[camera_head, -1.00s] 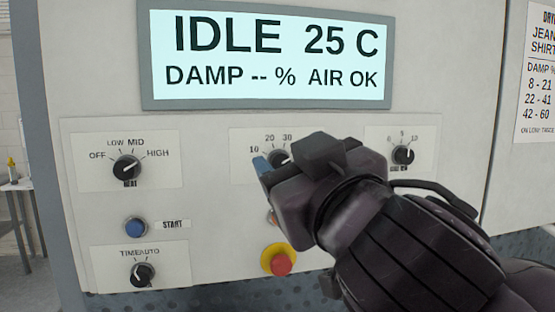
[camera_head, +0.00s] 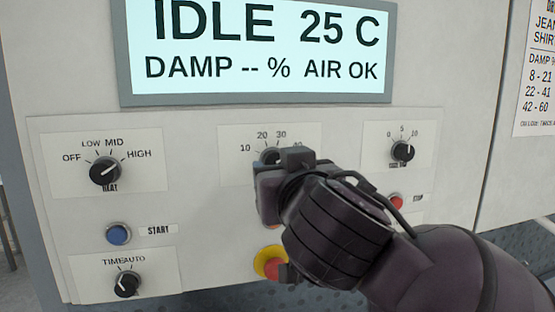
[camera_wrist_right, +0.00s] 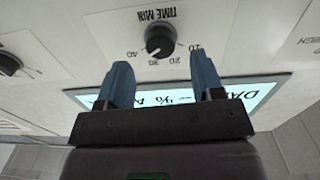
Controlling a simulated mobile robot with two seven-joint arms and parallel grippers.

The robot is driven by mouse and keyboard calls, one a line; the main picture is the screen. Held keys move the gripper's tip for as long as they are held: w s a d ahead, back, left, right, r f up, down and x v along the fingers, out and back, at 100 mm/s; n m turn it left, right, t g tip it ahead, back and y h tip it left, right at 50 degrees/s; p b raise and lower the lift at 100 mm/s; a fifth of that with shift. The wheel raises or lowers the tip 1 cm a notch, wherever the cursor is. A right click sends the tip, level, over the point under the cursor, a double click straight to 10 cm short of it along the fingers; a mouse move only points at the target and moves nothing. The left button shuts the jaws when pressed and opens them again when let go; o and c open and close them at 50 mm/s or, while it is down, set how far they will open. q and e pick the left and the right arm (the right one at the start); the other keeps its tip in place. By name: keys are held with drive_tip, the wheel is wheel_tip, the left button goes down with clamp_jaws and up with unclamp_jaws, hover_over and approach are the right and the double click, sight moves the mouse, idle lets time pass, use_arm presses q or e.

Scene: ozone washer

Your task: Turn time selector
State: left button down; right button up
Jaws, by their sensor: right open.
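The time selector is a round black knob (camera_wrist_right: 160,40) on a white plate marked TIME MIN with 10, 20, 30 and 40. In the right wrist view it appears upside down, and its pale pointer mark faces roughly the 30 to 40 side. In the head view only part of the knob (camera_head: 270,156) shows above my right gripper, which hides the rest. My right gripper (camera_wrist_right: 164,75) is open, with its two blue fingers apart. The knob appears beyond the fingertips, between their lines, with nothing held. My left gripper is not in view.
A heat knob (camera_head: 105,171), a blue start button (camera_head: 118,233) and a time/auto knob (camera_head: 127,283) are at the left. Another knob (camera_head: 402,151) and a red stop button (camera_head: 396,201) are at the right. A red emergency button on yellow (camera_head: 267,262) is just below my gripper.

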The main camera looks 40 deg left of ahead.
sight(274, 161)
drive_tip(key=shift+p+x, duration=0.4)
drive_tip(key=shift+x, duration=1.55)
drive_tip(key=c, duration=0.9)
